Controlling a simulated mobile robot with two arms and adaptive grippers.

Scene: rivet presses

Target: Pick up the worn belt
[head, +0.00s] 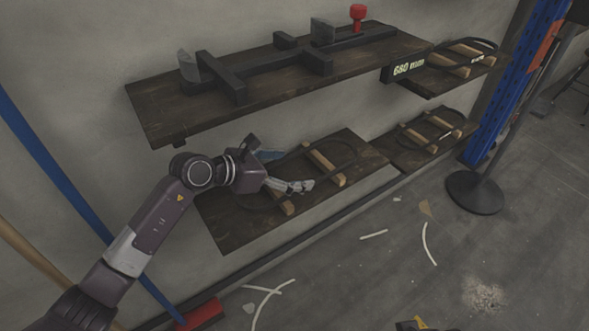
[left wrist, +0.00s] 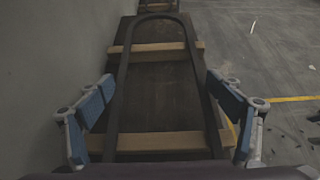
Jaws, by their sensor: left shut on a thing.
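A dark belt loop lies over two pale wooden bars (head: 325,165) on the lower left shelf (head: 238,232). In the left wrist view the belt (left wrist: 123,75) forms a long U with its round end far away. My left gripper (head: 287,170) is over the near end of this shelf. In the left wrist view its blue-padded fingers (left wrist: 158,108) stand wide apart on both sides of the loop and are shut on the belt. The belt still appears to rest on the bars. Wear on it cannot be made out. My right gripper is not in view.
An upper shelf (head: 160,112) with black metal parts and a red knob (head: 357,14) overhangs behind. More belts lie on the lower right shelf (head: 400,157) and the small upper right shelf marked 680 (head: 425,82). A round stand base (head: 475,192) is on the floor.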

